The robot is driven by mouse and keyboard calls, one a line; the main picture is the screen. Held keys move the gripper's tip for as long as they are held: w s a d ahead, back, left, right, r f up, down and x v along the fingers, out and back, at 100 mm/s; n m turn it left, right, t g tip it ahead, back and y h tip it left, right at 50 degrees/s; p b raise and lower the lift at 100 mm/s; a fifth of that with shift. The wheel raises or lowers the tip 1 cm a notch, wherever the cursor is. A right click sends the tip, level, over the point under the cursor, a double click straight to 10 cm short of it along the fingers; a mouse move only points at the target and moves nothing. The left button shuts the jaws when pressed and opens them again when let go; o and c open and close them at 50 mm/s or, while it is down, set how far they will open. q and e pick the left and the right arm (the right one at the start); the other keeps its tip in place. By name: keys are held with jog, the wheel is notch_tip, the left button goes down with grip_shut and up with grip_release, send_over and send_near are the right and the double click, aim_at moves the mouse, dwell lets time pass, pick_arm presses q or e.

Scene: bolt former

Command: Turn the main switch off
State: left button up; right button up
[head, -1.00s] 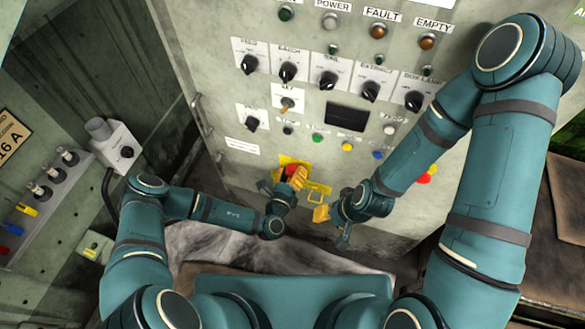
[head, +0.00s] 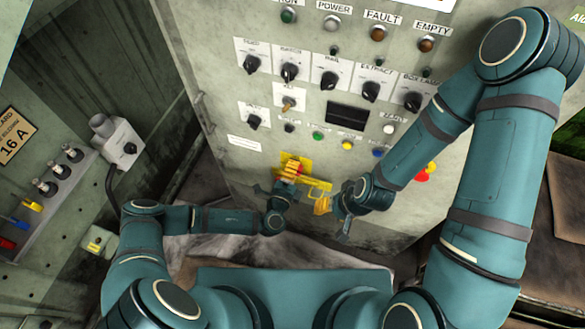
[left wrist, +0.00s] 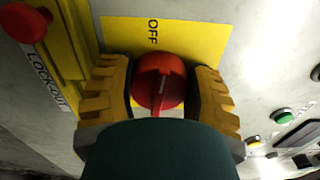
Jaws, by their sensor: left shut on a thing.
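The main switch is a red rotary knob (left wrist: 160,84) on a yellow plate (left wrist: 215,35) marked OFF on the cabinet front. My left gripper (left wrist: 162,92) is shut on the knob, one yellow finger on each side of it. In the left wrist view the knob's ridge and pale line run nearly up and down, towards my palm. In the head view the left gripper (head: 288,172) covers most of the knob, beside the yellow plate (head: 303,160). My right gripper (head: 322,205) is low by the cabinet, right of the left one; its finger gap is not clear.
A yellow lock-out bracket (head: 318,186) sits close beside the switch, with a red lock-out part (left wrist: 25,22) in the left wrist view. Rows of black knobs (head: 330,80) and coloured buttons (head: 347,145) lie above. A red button (head: 422,175) is at right.

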pick_arm(q)
jog(key=shift+n, duration=0.7)
jog(key=o, duration=1.2)
jog(key=v, duration=1.2)
